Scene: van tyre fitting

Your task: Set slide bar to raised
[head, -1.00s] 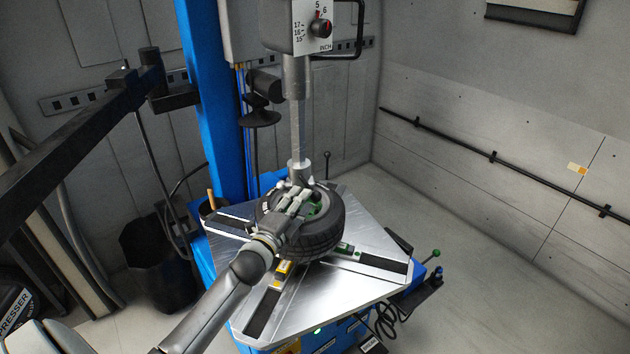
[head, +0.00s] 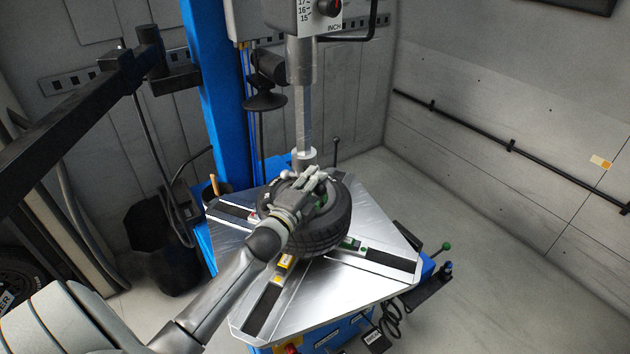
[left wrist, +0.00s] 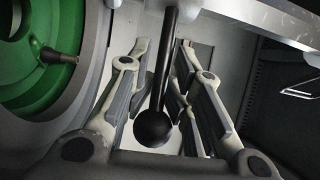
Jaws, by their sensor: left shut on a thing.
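The slide bar (head: 304,115) is a grey vertical bar that comes down from the machine's head, with its foot (head: 306,157) low by the tyre's upper rim. My left gripper (head: 316,181) is over the wheel in the head view, just in front of the bar's foot. In the left wrist view a black lever with a ball knob (left wrist: 153,128) lies between the fingers of the left gripper (left wrist: 165,85), which is shut on it. The fingers hide the lever in the head view. My right gripper is not in view.
The black tyre (head: 325,238) with a green rim (left wrist: 28,62) lies on the silver turntable (head: 385,232). A blue column (head: 220,95) stands behind on the left. Open floor (head: 480,250) lies at the right, before a grey wall.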

